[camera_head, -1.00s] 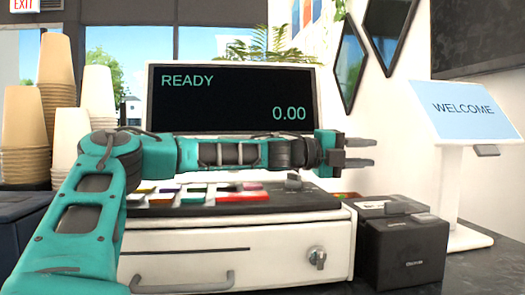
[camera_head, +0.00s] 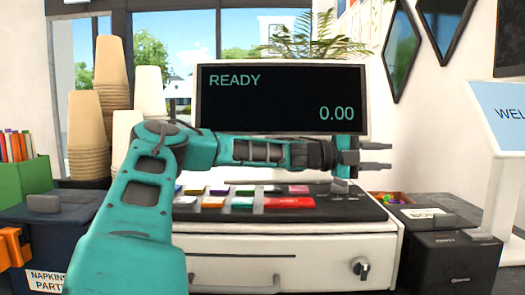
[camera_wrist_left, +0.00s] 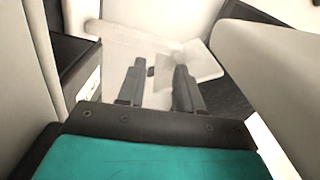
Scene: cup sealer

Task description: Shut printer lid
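A black box-shaped unit (camera_head: 447,262), which looks like the printer, stands right of the cash drawer in the head view. Its dark top carries a grey block; I cannot tell how far its lid is open. My left gripper (camera_head: 375,156) is left of and above this unit, its fingers pointing right. It touches nothing in the head view. In the left wrist view the two fingers of my left gripper (camera_wrist_left: 160,86) are apart with nothing between them. My right gripper is not in view.
A register screen (camera_head: 280,98) stands behind my left arm, above the white cash drawer (camera_head: 270,262). Stacked cups (camera_head: 112,75) stand at left, beside a green bin (camera_head: 22,180). A white welcome stand (camera_head: 492,190) is at right. An orange item (camera_head: 12,248) shows at lower left.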

